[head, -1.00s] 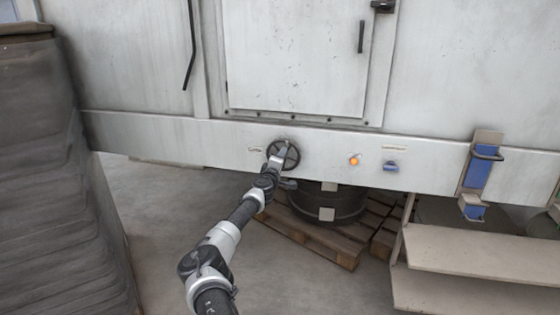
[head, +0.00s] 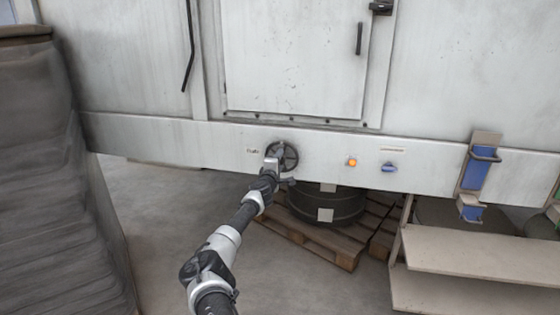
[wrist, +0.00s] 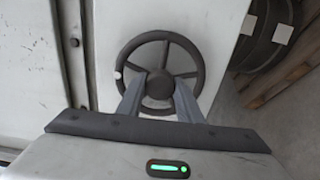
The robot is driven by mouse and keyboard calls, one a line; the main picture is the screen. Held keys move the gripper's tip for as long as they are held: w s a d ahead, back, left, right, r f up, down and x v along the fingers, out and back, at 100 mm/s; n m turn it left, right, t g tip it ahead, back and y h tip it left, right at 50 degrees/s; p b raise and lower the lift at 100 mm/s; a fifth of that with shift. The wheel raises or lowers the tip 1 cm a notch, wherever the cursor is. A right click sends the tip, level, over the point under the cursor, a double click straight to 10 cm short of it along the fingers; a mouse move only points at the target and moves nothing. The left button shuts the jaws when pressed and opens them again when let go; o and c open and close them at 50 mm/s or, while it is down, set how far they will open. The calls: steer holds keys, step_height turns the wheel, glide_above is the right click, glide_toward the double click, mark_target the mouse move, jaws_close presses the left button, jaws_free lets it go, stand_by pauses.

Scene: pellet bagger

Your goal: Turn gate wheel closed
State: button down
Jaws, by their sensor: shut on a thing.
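The gate wheel (head: 287,153) is a dark, round, spoked handwheel on the pale lower panel of the machine. It also shows in the wrist view (wrist: 158,84), face on, with a round hub, several spokes and a small white mark on the left of its rim. My gripper (head: 271,160) is at the wheel's left and lower side. In the wrist view its two fingers reach across the lower rim, one on each side below the hub, and it is shut on the wheel. The exact contact at the fingertips is hard to make out.
Right of the wheel are an orange button (head: 352,162) and a blue knob (head: 389,167). A dark drum (head: 335,205) stands on a wooden pallet (head: 310,240) below. Beige steps (head: 480,255) are at the right, a tall grey stack (head: 60,170) at the left.

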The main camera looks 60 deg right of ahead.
steer(key=c, duration=1.3)
jaws_free()
steer(key=p+v, duration=0.3)
steer(key=v, duration=1.4)
steer(key=shift+s+a, duration=0.1)
steer(key=shift+a, duration=0.05)
